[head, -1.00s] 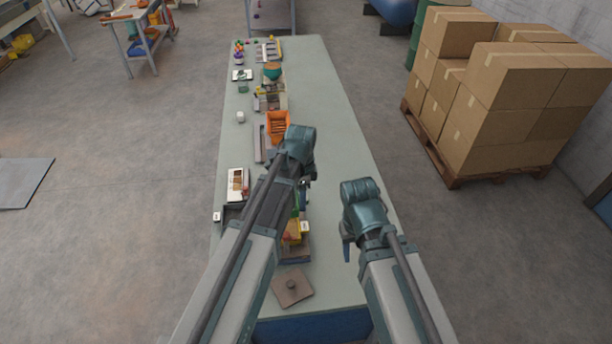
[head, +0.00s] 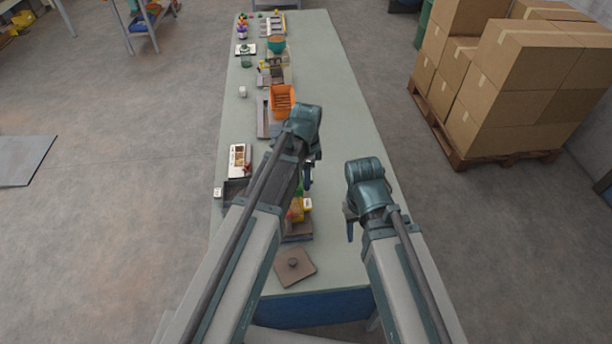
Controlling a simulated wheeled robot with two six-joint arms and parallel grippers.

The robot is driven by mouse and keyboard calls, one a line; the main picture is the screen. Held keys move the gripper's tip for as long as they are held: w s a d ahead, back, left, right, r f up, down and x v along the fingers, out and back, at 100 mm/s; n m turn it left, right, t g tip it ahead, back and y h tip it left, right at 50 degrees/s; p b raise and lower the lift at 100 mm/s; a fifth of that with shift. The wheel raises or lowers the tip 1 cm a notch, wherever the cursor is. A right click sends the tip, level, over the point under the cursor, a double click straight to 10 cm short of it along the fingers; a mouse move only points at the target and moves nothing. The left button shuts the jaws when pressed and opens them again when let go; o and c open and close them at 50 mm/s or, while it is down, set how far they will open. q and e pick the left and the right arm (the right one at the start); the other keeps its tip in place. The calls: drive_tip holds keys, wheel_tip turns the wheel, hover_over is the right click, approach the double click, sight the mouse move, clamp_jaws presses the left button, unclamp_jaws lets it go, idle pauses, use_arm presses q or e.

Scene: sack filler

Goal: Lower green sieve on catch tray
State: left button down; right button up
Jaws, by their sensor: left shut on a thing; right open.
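My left gripper (head: 308,178) is over the near part of the long table, shut. A small bit of green shows just below it, which fits the green sieve (head: 296,205), mostly hidden behind my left arm. Beside it is a yellow-and-red thing with a white tag (head: 307,204), at a brown tray (head: 299,238). A dark tray (head: 234,190) lies partly behind my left arm. I cannot tell which tray is the catch tray, or whether the sieve touches one. My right gripper (head: 350,226) is open and empty, to the right of the brown tray.
A brown square plate with a knob (head: 294,266) lies near the table's front edge. A white box with brown contents (head: 240,158) is at the left edge. An orange bin (head: 282,98) and several small items stand further back. The table's right side (head: 345,110) is clear.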

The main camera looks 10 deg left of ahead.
use_arm(q)
drive_tip(key=b, duration=0.8)
hover_over(306, 203)
drive_tip(key=shift+s+f, duration=0.1)
drive_tip(key=shift+f, duration=4.25)
drive_tip(key=shift+f+b, duration=0.7)
unclamp_jaws()
drive_tip(key=shift+r, duration=0.1)
wheel_tip(306, 203, up, 8)
drive_tip(key=p, duration=0.8)
